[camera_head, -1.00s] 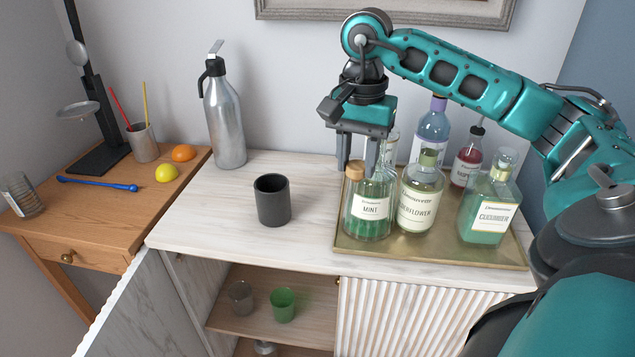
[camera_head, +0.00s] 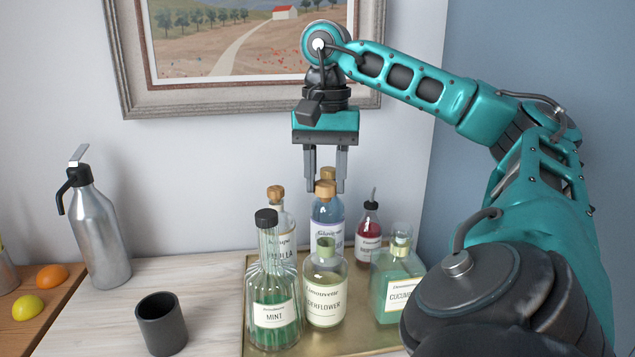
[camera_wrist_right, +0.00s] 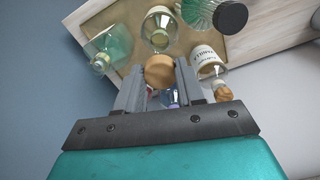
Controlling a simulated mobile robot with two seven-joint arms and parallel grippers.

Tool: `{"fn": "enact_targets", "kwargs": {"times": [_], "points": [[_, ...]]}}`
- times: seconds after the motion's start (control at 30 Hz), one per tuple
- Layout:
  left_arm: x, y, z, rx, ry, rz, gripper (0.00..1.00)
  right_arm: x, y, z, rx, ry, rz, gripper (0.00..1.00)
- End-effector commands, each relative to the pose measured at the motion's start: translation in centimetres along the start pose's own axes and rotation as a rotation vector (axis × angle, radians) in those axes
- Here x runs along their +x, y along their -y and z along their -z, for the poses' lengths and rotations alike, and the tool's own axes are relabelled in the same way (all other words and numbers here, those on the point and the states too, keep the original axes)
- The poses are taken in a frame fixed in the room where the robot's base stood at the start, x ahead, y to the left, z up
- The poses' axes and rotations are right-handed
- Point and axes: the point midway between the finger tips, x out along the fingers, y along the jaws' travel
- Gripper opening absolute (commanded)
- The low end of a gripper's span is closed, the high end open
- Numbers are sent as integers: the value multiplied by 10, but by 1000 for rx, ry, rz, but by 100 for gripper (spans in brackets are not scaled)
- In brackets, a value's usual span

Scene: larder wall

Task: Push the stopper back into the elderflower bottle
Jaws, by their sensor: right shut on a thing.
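The elderflower bottle (camera_head: 325,295), clear with a cream label, stands upright on the tray with its greenish neck bare of cork. It also shows in the wrist view (camera_wrist_right: 158,22). My right gripper (camera_head: 326,184) points down above this bottle, shut on a round cork stopper (camera_head: 325,188). The stopper shows large between the fingertips in the wrist view (camera_wrist_right: 159,71). A clear gap separates it from the neck in the head view. My left gripper is out of view.
On the brass tray (camera_head: 345,345) the mint bottle (camera_head: 272,300) stands close left, cucumber (camera_head: 393,285) right, and the corked vanilla (camera_head: 283,225), blue (camera_head: 326,220) and red (camera_head: 368,235) bottles behind. A dark cup (camera_head: 162,325) and steel flask (camera_head: 95,235) stand left.

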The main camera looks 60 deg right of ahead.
Motion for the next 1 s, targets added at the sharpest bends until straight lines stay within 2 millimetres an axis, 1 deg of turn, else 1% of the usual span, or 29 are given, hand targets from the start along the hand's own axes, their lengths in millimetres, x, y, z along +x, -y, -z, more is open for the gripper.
{"fn": "enact_targets", "kwargs": {"times": [0.17, 0.37, 0.53, 0.6, 0.8, 1.0], "points": [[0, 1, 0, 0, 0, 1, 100, -1, -2, 0, 0, 0, 0, 9], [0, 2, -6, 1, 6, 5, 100, 7, -1, 0, 0, 0, 1, 9], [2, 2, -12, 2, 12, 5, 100, 20, -2, 0, 1, 0, 0, 9], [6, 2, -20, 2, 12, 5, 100, 30, -2, 0, 0, 0, 1, 9], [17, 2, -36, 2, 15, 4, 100, 51, -2, 0, 0, 0, 0, 9], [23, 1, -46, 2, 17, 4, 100, 62, -1, 0, 0, 0, 1, 9]]}}
